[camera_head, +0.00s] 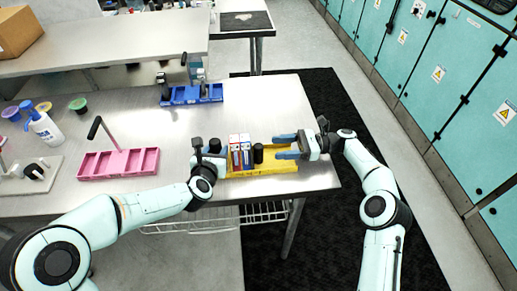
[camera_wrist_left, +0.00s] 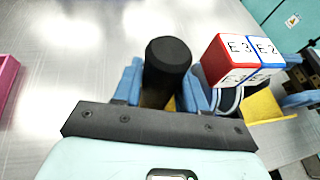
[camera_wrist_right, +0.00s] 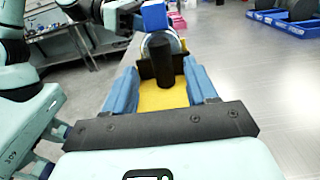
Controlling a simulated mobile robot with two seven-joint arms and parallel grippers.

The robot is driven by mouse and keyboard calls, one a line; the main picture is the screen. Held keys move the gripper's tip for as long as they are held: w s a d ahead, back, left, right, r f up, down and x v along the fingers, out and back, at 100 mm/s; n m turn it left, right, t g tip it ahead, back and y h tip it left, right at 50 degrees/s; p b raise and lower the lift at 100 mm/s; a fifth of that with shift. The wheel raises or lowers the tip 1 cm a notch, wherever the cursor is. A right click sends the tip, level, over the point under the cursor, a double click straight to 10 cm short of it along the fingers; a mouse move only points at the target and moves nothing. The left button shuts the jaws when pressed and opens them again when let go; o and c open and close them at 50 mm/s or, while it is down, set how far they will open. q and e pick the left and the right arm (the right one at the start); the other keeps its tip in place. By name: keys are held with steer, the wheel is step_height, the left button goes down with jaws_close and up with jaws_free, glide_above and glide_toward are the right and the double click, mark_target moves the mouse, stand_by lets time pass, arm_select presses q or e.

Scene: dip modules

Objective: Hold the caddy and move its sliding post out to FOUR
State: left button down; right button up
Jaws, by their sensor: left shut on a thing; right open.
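The yellow caddy (camera_head: 286,166) lies on the steel table near its front right corner. My left gripper (camera_head: 213,157) is shut on the black handle post (camera_wrist_left: 168,58) at the caddy's left end. A red-edged box marked E3 (camera_wrist_left: 229,52) and a blue-edged box marked E2 (camera_wrist_left: 267,50) stand in the caddy beside that hand. A second black post (camera_head: 258,153) stands right of the boxes; it also shows in the right wrist view (camera_wrist_right: 160,62). My right gripper (camera_head: 276,147) is open over the caddy's right part, its fingers pointing toward this post. No FOUR marking is legible.
A pink caddy (camera_head: 118,163) with a black-tipped handle lies to the left. A blue caddy (camera_head: 192,94) stands at the back. A white bottle (camera_head: 45,127) and several coloured tubs are far left. Bare table lies between the caddies; the table's right edge is close to my right gripper.

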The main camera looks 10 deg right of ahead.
mark_target(258, 149)
steer(key=a, duration=0.7)
steer(key=shift+a, duration=0.3)
